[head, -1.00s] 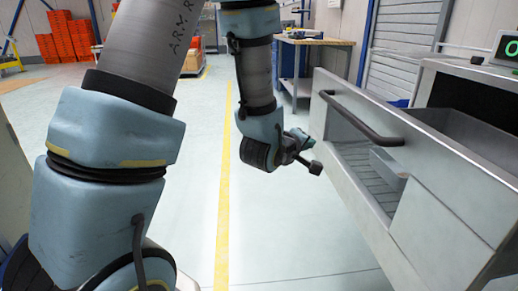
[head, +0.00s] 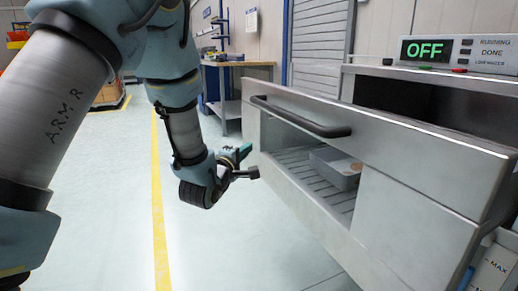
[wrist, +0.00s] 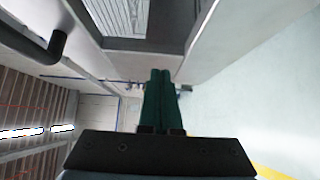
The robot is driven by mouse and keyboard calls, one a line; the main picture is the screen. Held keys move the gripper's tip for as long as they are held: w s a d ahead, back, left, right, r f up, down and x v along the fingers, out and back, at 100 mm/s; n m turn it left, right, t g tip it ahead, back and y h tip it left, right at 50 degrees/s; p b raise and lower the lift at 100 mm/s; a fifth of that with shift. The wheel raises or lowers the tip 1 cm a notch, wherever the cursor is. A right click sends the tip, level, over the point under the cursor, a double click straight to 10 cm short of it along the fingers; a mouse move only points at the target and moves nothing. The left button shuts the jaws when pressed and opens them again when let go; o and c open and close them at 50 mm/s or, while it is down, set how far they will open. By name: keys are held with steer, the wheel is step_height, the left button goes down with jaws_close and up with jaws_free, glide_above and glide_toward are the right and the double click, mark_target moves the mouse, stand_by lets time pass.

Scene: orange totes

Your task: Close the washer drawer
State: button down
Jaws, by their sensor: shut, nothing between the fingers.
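The washer drawer (head: 400,165) is a grey metal drawer pulled out from the washer, with a dark bar handle (head: 300,118) along its upper front. A window in its front shows a slatted floor and a small grey tray (head: 338,165) inside. My gripper (head: 248,162) is just left of the drawer's far front end, with its fingers shut and empty. In the wrist view the green fingers (wrist: 161,95) are together, the drawer (wrist: 195,45) lies beyond them at the top, and the handle (wrist: 40,48) is at upper left. Whether the fingers touch the drawer is unclear.
The washer's display (head: 430,50) reads OFF in green above the drawer. A workbench (head: 232,80) stands behind. White containers (head: 495,268) stand at the lower right. Open pale floor with a yellow line (head: 158,200) lies left of the drawer.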

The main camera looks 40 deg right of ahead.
mark_target(266, 142)
steer(key=shift+s+d, duration=0.3)
steer(key=shift+d, duration=0.8)
steer(key=shift+s+d, duration=0.25)
steer(key=shift+d, duration=0.8)
steer(key=shift+d, duration=0.1)
